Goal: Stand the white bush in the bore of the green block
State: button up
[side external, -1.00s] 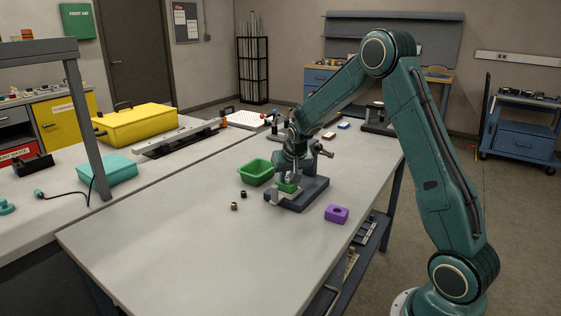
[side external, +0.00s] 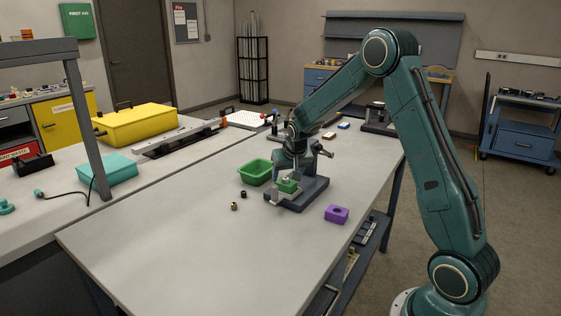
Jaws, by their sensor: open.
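The green block (side external: 288,187) sits in the grey vise-like fixture (side external: 309,192) on the table. A small pale piece, which looks like the white bush (side external: 286,179), shows at the top of the green block, just under my gripper (side external: 289,174). It is too small to tell whether it stands in the bore or how deep. My gripper points down right above the block, with its jaws open. The bore itself is hidden at this size and angle.
A green bin (side external: 256,172) stands left of the fixture. A purple block (side external: 336,214) with a hole lies to its right. A brass-coloured ring (side external: 235,206) and a dark ring (side external: 243,194) lie to the left. The front of the table (side external: 190,250) is clear.

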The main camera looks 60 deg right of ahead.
jog(key=shift+r, duration=2.2)
jog(key=shift+r, duration=0.15)
jog(key=v, duration=1.3)
jog(key=shift+a+r, duration=0.2)
jog(key=shift+s, duration=0.15)
